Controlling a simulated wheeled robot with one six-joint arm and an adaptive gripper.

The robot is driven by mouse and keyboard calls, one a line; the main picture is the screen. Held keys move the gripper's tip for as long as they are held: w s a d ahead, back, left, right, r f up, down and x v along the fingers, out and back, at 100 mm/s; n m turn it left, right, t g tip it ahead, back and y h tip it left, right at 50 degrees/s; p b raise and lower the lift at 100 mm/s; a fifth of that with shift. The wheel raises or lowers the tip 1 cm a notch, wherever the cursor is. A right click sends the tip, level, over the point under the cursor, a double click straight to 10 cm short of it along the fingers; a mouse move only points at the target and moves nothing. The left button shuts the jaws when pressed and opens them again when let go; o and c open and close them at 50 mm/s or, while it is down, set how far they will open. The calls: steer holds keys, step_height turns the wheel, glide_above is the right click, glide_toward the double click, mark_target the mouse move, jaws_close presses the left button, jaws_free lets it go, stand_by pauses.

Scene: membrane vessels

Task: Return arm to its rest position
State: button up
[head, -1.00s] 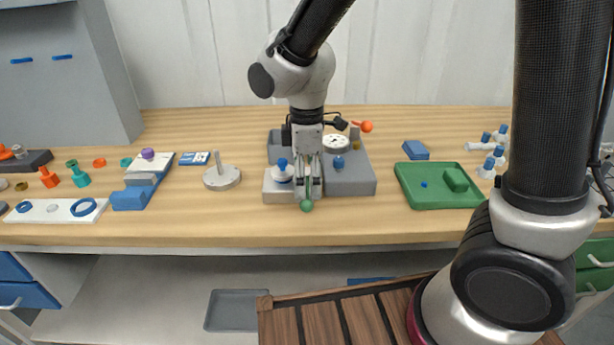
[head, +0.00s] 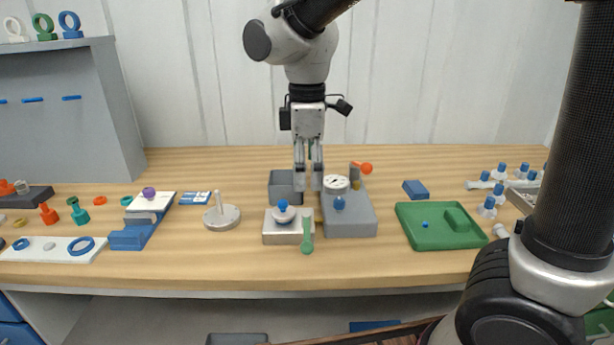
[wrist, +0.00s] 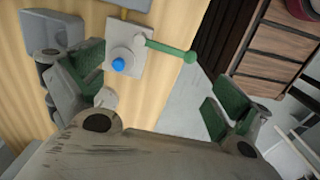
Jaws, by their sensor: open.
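My gripper (head: 308,182) hangs fingers-down above the workbench (head: 400,265), over the back of the grey fixtures. In the wrist view the jaws (wrist: 160,95) are wide apart with nothing between the fingertips. Below it stands a small grey block (head: 281,233) with a blue-knobbed round cap (head: 284,213). A green-handled lever (head: 307,236) on its right side points towards the bench's front edge. In the wrist view the block (wrist: 130,42), its blue knob (wrist: 118,65) and the green lever (wrist: 172,50) are apart from the fingers.
A larger grey block with a gauge (head: 336,183), a blue knob and an orange-tipped valve stands just right. A grey open box (head: 286,187) is behind. A white disc with a post (head: 221,215) is left, a green tray (head: 440,238) right. The air above the bench is clear.

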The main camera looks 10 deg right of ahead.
steer(key=s+d+r+m+t, duration=0.1)
steer(key=s+d+m, duration=0.3)
steer(key=d, duration=0.5)
steer(key=s+d+r+m+t, duration=0.2)
steer(key=s+d+m, duration=0.2)
steer(key=d+m, duration=0.3)
steer(key=s+d+r+m+t, duration=0.1)
steer(key=s+d+m, duration=0.3)
steer(key=d, duration=0.7)
steer(key=shift+s+d+r+m, duration=0.2)
steer(key=shift+s+m, duration=0.1)
steer(key=shift+m, duration=0.5)
